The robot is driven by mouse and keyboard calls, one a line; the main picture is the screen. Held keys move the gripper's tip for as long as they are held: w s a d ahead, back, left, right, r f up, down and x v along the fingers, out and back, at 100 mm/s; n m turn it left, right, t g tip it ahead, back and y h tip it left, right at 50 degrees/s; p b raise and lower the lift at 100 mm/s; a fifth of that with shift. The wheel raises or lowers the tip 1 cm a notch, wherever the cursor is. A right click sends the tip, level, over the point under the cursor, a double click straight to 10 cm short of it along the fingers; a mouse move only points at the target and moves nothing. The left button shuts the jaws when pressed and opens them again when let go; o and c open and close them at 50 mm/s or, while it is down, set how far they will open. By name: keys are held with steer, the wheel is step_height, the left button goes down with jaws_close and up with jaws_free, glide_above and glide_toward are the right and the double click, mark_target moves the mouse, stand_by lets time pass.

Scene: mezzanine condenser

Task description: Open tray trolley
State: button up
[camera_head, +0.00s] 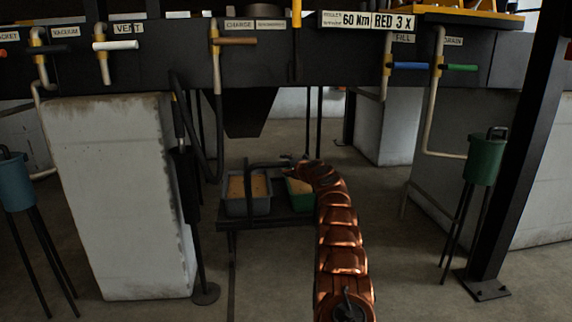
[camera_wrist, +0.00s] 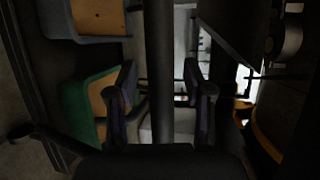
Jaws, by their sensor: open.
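The tray trolley (camera_head: 262,222) is a low dark frame under the black overhead structure. It carries a grey tray (camera_head: 236,207) and a green tray (camera_head: 292,183), both with tan contents; my arm partly covers the green one. A dark handle bar (camera_head: 265,164) rises above the trays. My gripper (camera_head: 292,158) is at the right end of this bar. In the wrist view a dark bar (camera_wrist: 160,40) runs between the open fingers of my gripper (camera_wrist: 160,82), with a gap on each side. The green tray (camera_wrist: 92,100) and grey tray (camera_wrist: 88,38) lie to its left.
A concrete block (camera_head: 118,190) stands left of the trolley, with a thin dark post (camera_head: 187,200) beside it. Pipes with coloured valve handles hang above. A green canister (camera_head: 486,158) on legs and a dark column (camera_head: 520,150) stand at right.

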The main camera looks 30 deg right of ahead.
stand_by(0.3)
jaws_close()
stand_by(0.3)
